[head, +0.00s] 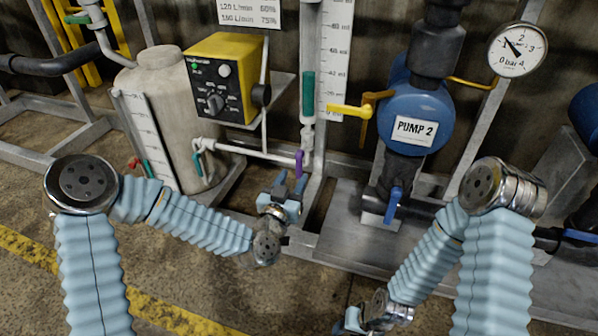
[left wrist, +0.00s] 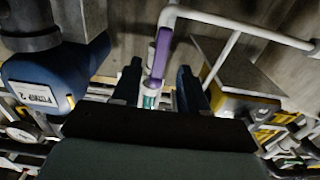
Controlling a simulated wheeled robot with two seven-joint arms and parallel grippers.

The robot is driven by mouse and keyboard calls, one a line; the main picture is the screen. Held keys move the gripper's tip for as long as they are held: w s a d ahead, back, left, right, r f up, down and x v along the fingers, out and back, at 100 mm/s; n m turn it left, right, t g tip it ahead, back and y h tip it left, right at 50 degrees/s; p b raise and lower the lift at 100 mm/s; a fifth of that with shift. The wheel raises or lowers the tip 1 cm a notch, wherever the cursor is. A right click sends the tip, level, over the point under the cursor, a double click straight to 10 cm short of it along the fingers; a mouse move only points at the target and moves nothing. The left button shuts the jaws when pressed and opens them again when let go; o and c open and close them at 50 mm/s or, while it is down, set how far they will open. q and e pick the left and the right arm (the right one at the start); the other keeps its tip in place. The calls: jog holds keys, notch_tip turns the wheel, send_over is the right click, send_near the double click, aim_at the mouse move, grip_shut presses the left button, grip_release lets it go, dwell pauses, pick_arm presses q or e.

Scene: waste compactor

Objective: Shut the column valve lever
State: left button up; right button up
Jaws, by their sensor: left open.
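The calibration column (head: 308,95) stands upright in the middle of the head view, with green in its tube and a scale beside it. A purple lever (head: 299,163) is at its foot, beside the white pipe, roughly in line with the column. It also shows in the left wrist view (left wrist: 160,52), between the fingers in the picture. My left gripper (head: 290,183) is open, just below the purple lever in the head view. Whether the fingers touch it cannot be told. My right gripper (head: 345,325) is low at the bottom edge, partly cut off, its jaws unclear.
A yellow-topped control box (head: 225,78) and a beige tank (head: 165,115) with a teal lever (head: 197,165) stand left. Right are a yellow lever (head: 348,111), the blue pump (head: 412,105) and a blue lever (head: 393,205). A white pipe (head: 250,153) runs left from the column's foot.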

aim_at(298, 169)
pick_arm(q)
jog(key=x, duration=0.5)
jog(key=shift+w+d, duration=0.1)
jog(key=shift+w, duration=0.15)
grip_shut()
